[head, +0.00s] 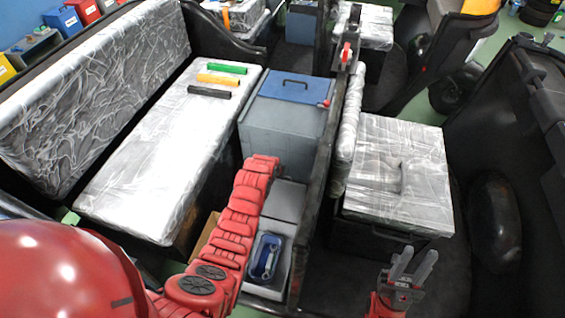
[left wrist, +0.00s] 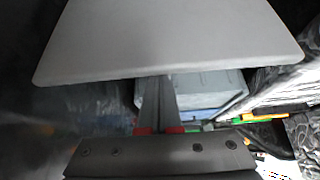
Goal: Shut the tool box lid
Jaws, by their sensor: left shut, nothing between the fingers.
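The tool box (head: 258,291) stands low in the middle of the head view, open. A blue tray with a wrench (head: 268,258) shows inside. Its grey lid (head: 284,201) is raised on the far side. A large plain grey panel, seemingly this lid (left wrist: 170,40), fills the top of the left wrist view. My left gripper (left wrist: 158,100) is shut and empty close to this panel; I cannot tell whether they touch. My left arm hides that gripper in the head view. My right gripper (head: 412,264) is open and empty at the lower right.
A grey box with a blue top (head: 289,88) stands behind the tool box. A plastic-wrapped bench (head: 150,175) on the left carries green, orange and black grips (head: 218,79). A dark partition (head: 318,180) and a wrapped seat (head: 395,175) are on the right.

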